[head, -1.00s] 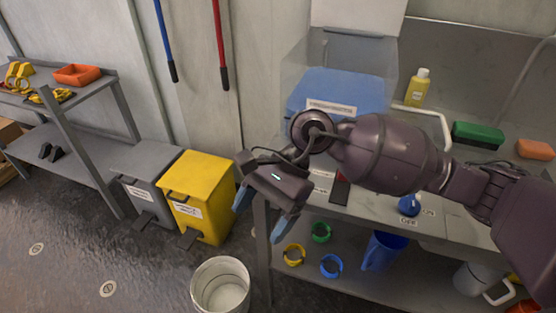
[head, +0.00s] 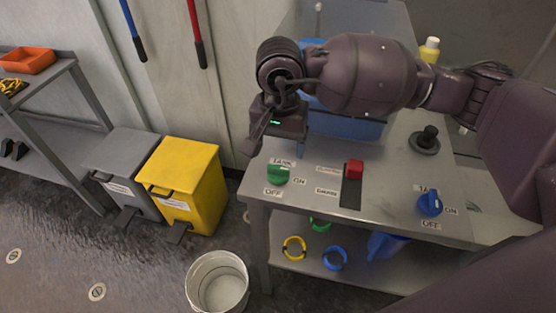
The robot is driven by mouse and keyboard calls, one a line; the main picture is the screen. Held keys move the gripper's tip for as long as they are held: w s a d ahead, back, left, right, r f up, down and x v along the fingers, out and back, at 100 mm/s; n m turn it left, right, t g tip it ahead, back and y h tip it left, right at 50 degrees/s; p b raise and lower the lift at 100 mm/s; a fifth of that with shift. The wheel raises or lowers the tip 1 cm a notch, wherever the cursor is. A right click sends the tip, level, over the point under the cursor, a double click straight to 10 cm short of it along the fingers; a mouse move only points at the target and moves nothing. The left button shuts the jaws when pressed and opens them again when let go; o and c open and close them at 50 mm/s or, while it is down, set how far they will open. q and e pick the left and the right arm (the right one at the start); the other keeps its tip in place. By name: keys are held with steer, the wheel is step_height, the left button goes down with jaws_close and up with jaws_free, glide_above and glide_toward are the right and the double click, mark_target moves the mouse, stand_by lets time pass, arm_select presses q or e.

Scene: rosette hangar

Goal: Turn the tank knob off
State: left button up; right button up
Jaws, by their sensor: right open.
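A green knob (head: 277,175) sits on the left of the grey counter top, with a TANK label above it, ON to its right and OFF below it. A blue knob (head: 430,204) sits farther right, with a partly readable TA... label, ON and OFF around it. I cannot tell for sure which mark either knob points to. My right gripper (head: 274,140) is open above and behind the green knob, apart from it; its fingers are partly hidden. My left gripper is not in view.
A red switch (head: 354,169) on a dark strip stands between the knobs. A black joystick-like knob (head: 427,140) is behind. My right arm hides part of a blue tank (head: 345,127). Yellow (head: 183,170) and grey bins and a white bucket (head: 217,284) stand on the floor left.

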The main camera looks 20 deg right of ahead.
mark_target(279, 166)
step_height(279, 166, down, 6)
steer(key=shift+f, duration=0.1)
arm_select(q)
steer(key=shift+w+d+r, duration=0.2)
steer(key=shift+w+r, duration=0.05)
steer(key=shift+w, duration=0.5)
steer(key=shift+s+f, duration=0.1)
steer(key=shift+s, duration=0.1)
arm_select(e)
steer(key=shift+c, duration=0.4)
steer(key=c, duration=0.9)
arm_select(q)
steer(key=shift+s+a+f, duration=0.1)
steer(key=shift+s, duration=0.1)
arm_select(e)
steer(key=shift+o, duration=0.2)
